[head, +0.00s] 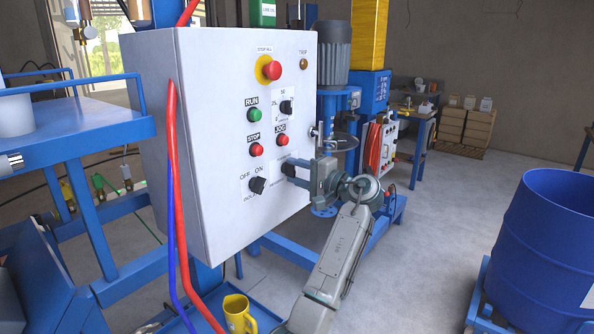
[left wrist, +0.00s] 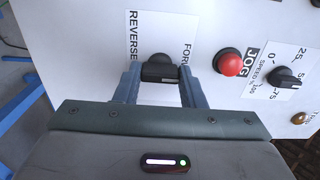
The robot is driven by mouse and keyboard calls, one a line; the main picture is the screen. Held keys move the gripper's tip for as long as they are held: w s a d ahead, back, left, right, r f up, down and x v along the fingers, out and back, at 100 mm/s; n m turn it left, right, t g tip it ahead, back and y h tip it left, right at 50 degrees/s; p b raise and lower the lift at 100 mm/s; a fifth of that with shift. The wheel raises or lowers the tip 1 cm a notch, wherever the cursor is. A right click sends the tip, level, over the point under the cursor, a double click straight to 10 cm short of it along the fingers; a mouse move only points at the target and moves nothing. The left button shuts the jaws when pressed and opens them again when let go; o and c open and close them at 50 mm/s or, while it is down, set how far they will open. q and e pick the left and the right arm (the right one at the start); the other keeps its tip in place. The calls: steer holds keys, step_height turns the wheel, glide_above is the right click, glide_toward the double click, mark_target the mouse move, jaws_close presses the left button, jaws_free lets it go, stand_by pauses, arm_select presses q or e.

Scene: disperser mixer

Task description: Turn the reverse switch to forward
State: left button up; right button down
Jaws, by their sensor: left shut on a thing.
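The reverse switch (head: 288,168) is a black knob low on the right of the white control panel's front. My left gripper (head: 294,174) reaches the panel from the right. Its two fingers (left wrist: 160,82) stand on either side of the knob and are shut on it. The fingers partly hide the knob and its label in the head view, and which way the knob points is unclear. My right gripper is not in view.
The red JOG button (head: 282,140) and speed knob (head: 286,107) are above the switch. The ON/OFF knob (head: 257,185) is to its left. Red and blue hoses (head: 172,130) hang along the panel's left edge. A blue drum (head: 548,245) stands right, with open floor between.

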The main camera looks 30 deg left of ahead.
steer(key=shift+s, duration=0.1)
arm_select(q)
steer(key=o, duration=1)
steer(key=shift+s+d+b, duration=0.2)
steer(key=shift+d+b, duration=0.7)
steer(key=shift+d, duration=1.85)
steer(key=shift+s+d+b, duration=0.15)
steer(key=shift+d+b, duration=0.7)
steer(key=shift+d, duration=1.85)
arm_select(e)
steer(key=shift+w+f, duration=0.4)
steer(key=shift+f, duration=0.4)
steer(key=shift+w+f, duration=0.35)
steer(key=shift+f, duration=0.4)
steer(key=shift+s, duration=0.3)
